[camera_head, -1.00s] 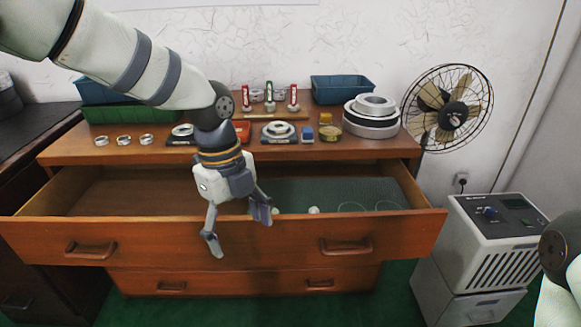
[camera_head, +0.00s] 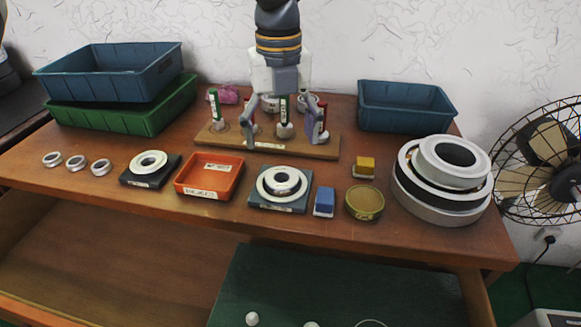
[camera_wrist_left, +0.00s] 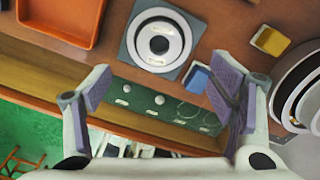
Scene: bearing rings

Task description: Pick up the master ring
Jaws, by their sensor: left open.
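I cannot tell by sight which ring is the master ring. A pale steel ring stack (camera_head: 281,181) sits on a grey square plate (camera_head: 262,206) at the middle front of the desk top; it also shows in the wrist view (camera_wrist_left: 158,44), flat on its plate. A second ring (camera_head: 149,162) sits on a dark square plate to the left. My left gripper (camera_head: 284,138) is open and empty, fingers pointing down; in the head view it overlaps the wooden gauge stand behind the ring stack. In the wrist view the open fingers (camera_wrist_left: 162,85) lie below the ring stack.
Three small rings (camera_head: 76,163) lie at the left. An orange tray (camera_head: 209,194), blue block (camera_head: 324,201), yellow block (camera_head: 364,167) and round tin (camera_head: 364,203) surround the stack. Red and green gauges stand on the wooden stand (camera_head: 325,150). Large rings (camera_head: 437,211) stand right; the drawer is open in front.

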